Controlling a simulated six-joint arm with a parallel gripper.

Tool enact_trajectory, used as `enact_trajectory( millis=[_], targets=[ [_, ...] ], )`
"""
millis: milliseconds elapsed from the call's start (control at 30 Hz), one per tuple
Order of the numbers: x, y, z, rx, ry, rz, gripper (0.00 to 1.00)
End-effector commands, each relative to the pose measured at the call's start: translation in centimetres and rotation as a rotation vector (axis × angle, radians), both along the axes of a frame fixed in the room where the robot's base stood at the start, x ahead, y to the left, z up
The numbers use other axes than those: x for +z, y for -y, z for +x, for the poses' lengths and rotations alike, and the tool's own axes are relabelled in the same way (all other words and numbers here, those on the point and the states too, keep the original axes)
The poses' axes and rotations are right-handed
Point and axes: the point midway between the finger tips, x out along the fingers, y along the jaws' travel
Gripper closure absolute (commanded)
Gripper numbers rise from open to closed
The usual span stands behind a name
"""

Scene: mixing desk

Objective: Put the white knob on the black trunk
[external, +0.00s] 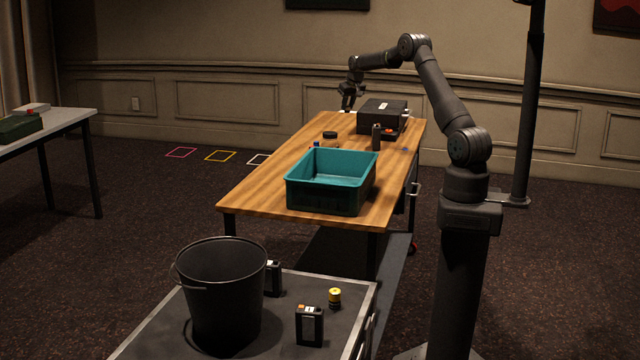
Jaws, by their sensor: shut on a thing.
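The black trunk (383,115) is a dark, low box with a pale label on its top. It sits at the far end of the wooden table. My gripper (347,106) is just left of the trunk, pointing down, near the table's far left edge and apart from the trunk. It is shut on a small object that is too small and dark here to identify. I cannot make out the white knob anywhere in this view.
A teal bin (331,180) stands at the near end of the wooden table (262,185). A dark cylinder (376,137) and a dark round piece (330,136) lie between bin and trunk. A black bucket (222,295) stands on the front cart.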

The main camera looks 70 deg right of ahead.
Motion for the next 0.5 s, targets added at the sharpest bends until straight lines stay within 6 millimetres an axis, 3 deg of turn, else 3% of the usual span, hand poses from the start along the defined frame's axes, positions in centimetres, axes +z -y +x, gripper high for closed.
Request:
enact_trajectory(
  millis=[100,267,367,500],
  targets=[
    [2.1,-0.2,0.2,0.003,0.001,-0.001,0.98],
    [1.8,-3.1,2.3,0.050,-0.002,0.001,0.98],
    [2.0,-5.2,3.8,0.082,0.000,0.000,0.98],
    [2.0,-9.4,6.4,0.147,-0.001,0.002,0.98]
  ],
)
